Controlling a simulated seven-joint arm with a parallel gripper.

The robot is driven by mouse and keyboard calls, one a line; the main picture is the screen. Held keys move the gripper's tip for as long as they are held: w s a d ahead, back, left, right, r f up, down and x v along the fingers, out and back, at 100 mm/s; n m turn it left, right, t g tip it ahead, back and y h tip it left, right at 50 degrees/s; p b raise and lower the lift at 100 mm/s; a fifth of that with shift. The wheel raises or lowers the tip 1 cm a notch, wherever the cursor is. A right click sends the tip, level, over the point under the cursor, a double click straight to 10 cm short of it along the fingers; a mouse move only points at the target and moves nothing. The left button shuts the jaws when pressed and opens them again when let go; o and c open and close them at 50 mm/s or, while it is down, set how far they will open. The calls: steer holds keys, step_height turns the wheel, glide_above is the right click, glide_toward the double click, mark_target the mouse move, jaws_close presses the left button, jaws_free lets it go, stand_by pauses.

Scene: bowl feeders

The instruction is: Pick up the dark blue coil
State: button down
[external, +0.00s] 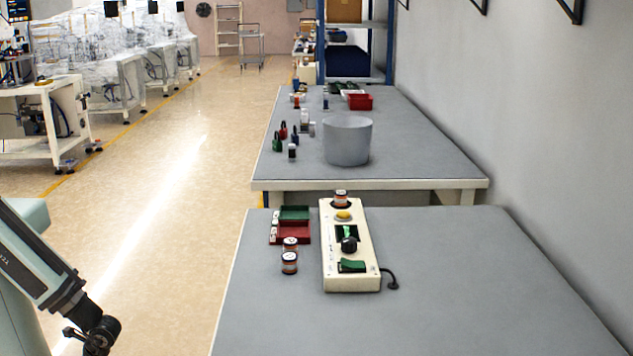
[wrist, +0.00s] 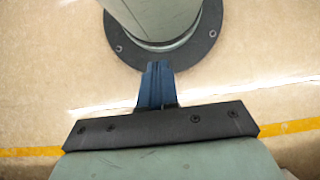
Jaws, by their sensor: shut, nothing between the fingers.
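I cannot make out a dark blue coil in either view. My gripper (wrist: 157,70) shows in the wrist view as narrow blue fingers, shut together with nothing between them, above the bare floor. In the external view part of my arm is at the lower left, beside the near table, and its fingers cannot be made out there.
The near grey table (external: 420,310) holds a cream control box (external: 350,270), a red tray (external: 288,232), a green tray (external: 294,213) and small jars (external: 289,263). Its right side is clear. A far table (external: 430,160) holds a grey cylindrical bin (external: 347,142) and small items.

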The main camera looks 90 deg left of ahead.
steer(key=c, duration=1.8)
jaws_free()
steer(key=shift+c, duration=0.2)
steer(key=o, duration=1.2)
steer(key=shift+w, duration=0.1)
